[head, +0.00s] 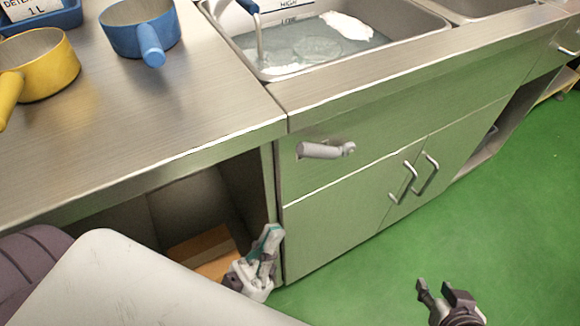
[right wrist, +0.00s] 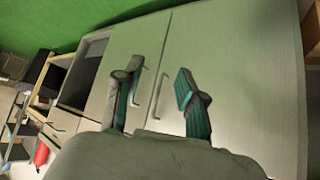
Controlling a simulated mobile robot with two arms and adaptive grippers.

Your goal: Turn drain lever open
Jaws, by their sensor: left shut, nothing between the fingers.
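The drain lever (head: 322,150) is a grey cylinder-shaped handle on the panel under the sink's front edge. It points left, roughly level. The sink basin (head: 425,20) above it holds water with white foam. My left gripper (head: 270,238) is shut and empty, below and left of the lever, beside the cabinet's left edge and apart from the lever. My right gripper (head: 434,286) is open and empty, low over the green floor at the right. Its spread fingers also show in the right wrist view (right wrist: 155,85), where the lever is not seen.
Cabinet doors with two bar handles (head: 428,175) are below and right of the lever. A yellow pot (head: 45,68) and a blue pot (head: 138,25) stand on the steel counter (head: 130,130). An open bay is under the counter. The green floor (head: 500,220) is clear at right.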

